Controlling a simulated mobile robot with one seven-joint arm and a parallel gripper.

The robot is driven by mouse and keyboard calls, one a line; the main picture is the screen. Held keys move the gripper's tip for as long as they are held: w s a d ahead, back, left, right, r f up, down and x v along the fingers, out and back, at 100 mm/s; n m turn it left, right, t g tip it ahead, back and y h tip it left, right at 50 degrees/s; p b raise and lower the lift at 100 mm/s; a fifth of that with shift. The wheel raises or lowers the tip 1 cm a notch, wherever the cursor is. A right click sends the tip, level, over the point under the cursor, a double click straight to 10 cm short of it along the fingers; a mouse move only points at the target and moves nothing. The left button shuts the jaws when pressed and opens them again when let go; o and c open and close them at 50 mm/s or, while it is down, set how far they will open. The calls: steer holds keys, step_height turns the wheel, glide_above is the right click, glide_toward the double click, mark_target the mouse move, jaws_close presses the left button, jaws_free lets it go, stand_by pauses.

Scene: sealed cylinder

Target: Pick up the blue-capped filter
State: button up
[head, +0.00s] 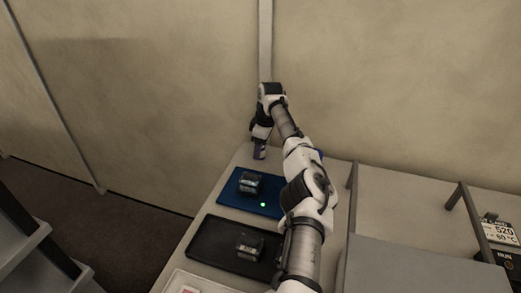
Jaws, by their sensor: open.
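No blue cap can be made out clearly on any object. A small dark object with a pale grey top (250,183) sits on the blue tray (230,200). A similar small dark object (250,246) sits on the black tray (212,244). I cannot tell whether either is the filter. My gripper (260,151) is open, pointing down near the far end of the table, beyond the blue tray and apart from the object on it. Its fingertips are small and dark here. A bit of something blue (318,155) shows beside my arm, mostly hidden.
A white tray (172,284) is at the bottom edge, partly cut off. A bright green dot (263,204) shows on the blue tray. My arm covers the trays' right side. A grey raised surface with posts (400,268) and a display unit (497,232) stand right. A wall is behind.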

steer(key=c, duration=1.1)
steer(key=shift+o, duration=0.2)
step_height(320, 180, up, 20)
